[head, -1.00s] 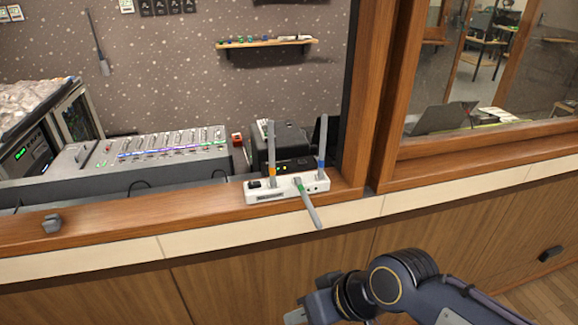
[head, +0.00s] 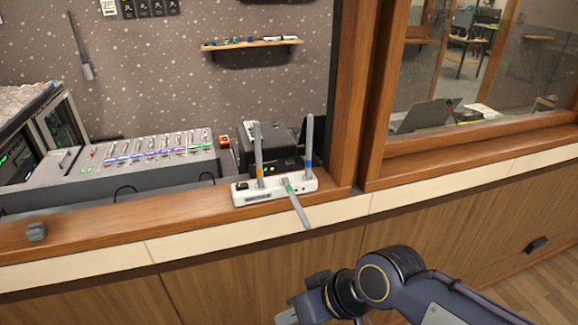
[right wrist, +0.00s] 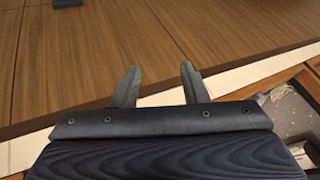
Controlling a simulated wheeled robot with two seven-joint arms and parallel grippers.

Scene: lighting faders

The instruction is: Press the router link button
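A white router (head: 275,190) with several upright or tilted antennas sits on the wooden ledge in the middle of the head view. My left gripper is not in view.
A fader console (head: 150,160) stands behind the ledge at left. A black box (head: 270,145) is behind the router. A small grey block (head: 37,232) sits on the ledge at far left. A wooden window post (head: 350,100) rises right of the router.

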